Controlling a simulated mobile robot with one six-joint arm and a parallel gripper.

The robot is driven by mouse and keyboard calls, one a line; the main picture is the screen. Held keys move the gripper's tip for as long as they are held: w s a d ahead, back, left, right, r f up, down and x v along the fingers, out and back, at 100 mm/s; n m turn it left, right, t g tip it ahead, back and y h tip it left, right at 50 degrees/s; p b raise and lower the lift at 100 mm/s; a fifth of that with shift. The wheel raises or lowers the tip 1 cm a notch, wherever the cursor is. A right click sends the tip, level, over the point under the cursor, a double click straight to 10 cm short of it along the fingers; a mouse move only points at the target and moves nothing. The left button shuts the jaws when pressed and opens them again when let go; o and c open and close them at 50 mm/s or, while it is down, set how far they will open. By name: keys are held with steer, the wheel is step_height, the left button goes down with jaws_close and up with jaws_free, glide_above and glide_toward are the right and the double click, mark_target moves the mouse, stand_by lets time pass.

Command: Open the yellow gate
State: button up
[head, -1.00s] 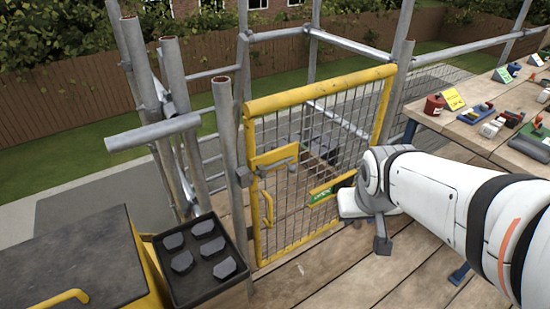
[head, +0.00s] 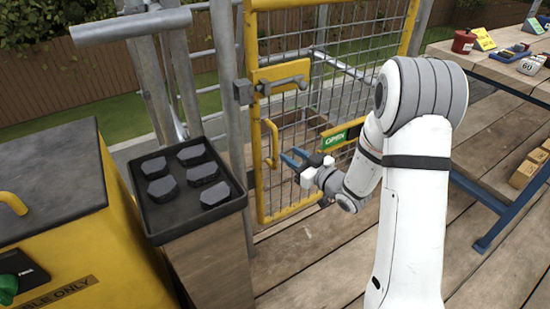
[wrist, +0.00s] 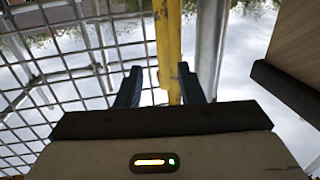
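The yellow gate (head: 250,160) has a yellow tube frame with grey wire mesh and stands in line with the grey post on its left. A yellow pull handle (head: 271,143) is on its left side, below a yellow plate with a grey latch lever (head: 285,84). A green-and-yellow OPEN sign (head: 337,138) is on the mesh. My gripper (head: 291,160) is open, its blue fingers just right of the handle and apart from it. In the wrist view my gripper (wrist: 160,85) straddles the line of a yellow upright (wrist: 168,45); I cannot tell if that is handle or frame.
A black tray (head: 188,228) of dark pieces on a wooden stand is left of the gate, beside a yellow box with a black lid (head: 45,180). A workbench (head: 493,68) with several items is at right. Plank floor (head: 320,255) lies clear before the gate.

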mark_target(276, 148)
steer(key=shift+y, duration=0.4)
steer(key=x, duration=0.4)
steer(key=b+x, duration=0.1)
steer(key=x, duration=0.3)
steer(key=shift+s+a+f+b, duration=0.1)
steer(key=shift+s+f+b, duration=0.1)
steer(key=shift+f+b, duration=0.1)
steer(key=shift+c, duration=0.3)
jaws_close()
steer(key=shift+a, duration=0.15)
